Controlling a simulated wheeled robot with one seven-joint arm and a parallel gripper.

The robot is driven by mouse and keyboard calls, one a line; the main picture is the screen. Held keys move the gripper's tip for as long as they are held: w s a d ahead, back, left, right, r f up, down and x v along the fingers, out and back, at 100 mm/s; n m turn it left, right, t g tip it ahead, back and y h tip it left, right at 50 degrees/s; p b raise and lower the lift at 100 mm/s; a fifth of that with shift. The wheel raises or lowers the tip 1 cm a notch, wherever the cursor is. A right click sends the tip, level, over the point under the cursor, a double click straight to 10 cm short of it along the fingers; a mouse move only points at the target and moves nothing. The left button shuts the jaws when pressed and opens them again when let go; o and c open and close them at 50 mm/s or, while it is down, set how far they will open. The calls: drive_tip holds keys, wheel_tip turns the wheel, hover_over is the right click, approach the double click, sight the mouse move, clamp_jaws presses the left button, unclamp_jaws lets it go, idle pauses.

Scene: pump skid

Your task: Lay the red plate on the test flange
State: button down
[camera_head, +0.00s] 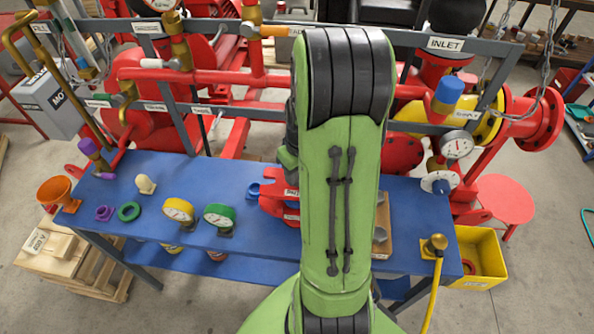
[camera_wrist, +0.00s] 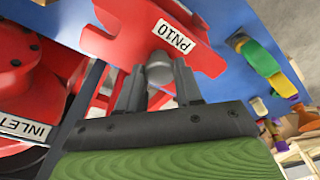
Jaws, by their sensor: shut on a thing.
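A red plate (camera_wrist: 208,52) with a white PN10 label fills the upper middle of the wrist view. My gripper (camera_wrist: 158,80) is shut on a grey round knob at the plate's near edge, between the two fingers. In the head view, red plate parts (camera_head: 279,205) with white labels show over the blue bench, just left of my green arm; the arm hides the rest and my gripper. I cannot tell from these views whether the plate touches the bench.
Red pipework and a grey frame stand behind. A yellow bin (camera_head: 482,262) is at right.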

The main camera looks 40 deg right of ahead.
drive_tip(key=shift+f+b, duration=2)
drive_tip(key=shift+f, duration=0.2)
drive_tip(key=c, duration=0.7)
unclamp_jaws()
drive_tip(key=shift+o, duration=0.2)
drive_tip(key=shift+r, duration=0.15)
wheel_tip(320, 180, up, 15)
drive_tip(key=s+p, duration=0.2)
drive_tip(key=shift+r+p, duration=0.2)
drive_tip(key=shift+p, duration=0.2)
drive_tip(key=shift+a, duration=0.1)
